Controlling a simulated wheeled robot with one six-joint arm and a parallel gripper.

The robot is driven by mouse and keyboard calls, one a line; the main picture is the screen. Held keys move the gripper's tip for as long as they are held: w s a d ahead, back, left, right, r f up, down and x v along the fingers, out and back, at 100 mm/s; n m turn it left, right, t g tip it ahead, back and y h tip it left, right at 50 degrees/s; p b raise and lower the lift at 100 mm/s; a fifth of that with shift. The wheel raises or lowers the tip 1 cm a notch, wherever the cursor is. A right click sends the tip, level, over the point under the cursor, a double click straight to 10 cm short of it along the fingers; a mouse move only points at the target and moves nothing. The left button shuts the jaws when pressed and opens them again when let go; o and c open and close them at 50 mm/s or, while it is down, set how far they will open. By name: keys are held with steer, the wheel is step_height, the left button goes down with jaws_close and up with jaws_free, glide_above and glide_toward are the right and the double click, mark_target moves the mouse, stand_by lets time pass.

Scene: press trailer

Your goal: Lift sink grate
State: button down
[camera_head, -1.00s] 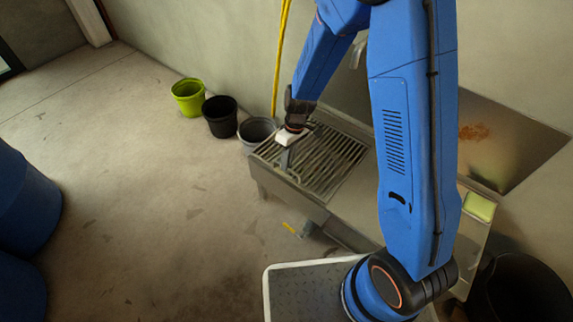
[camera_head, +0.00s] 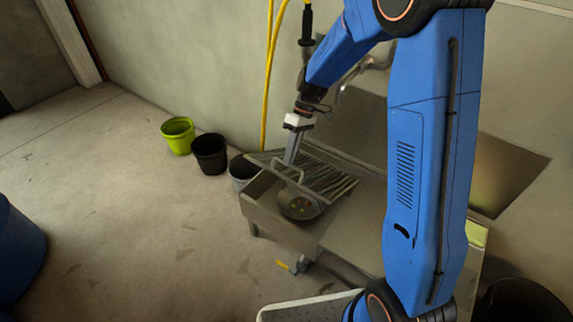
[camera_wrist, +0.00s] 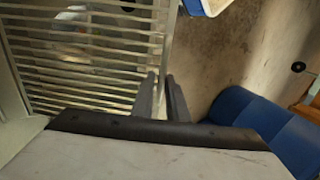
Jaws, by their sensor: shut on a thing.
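The sink grate (camera_head: 325,178) is a metal frame of parallel bars. In the head view it is tilted, with its near left edge raised above the sink (camera_head: 270,214) and its far side low at the back. My gripper (camera_head: 290,160) is shut on the grate's near left edge. The sink basin shows below, with a round drain strainer (camera_head: 299,207) in its floor. In the wrist view the grate's bars (camera_wrist: 90,62) fill the upper left, and my gripper's fingers (camera_wrist: 163,97) are at its edge rail. The exact contact is partly hidden.
A green bucket (camera_head: 178,136), a black bucket (camera_head: 210,154) and a grey bucket (camera_head: 243,170) stand left of the sink. A yellow hose (camera_head: 267,80) hangs on the wall. Blue barrels (camera_head: 18,255) stand far left. The floor between is open.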

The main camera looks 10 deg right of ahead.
steer(key=shift+w+d+f, duration=0.1)
steer(key=shift+w+d, duration=0.3)
steer(key=c, duration=1.8)
jaws_free()
steer(key=shift+d+f, duration=0.1)
steer(key=shift+c, duration=0.2)
steer(key=shift+s+a, duration=0.1)
steer(key=shift+a, duration=0.1)
steer(key=shift+r, duration=0.45)
step_height(320, 180, up, 9)
steer(key=shift+r, duration=0.15)
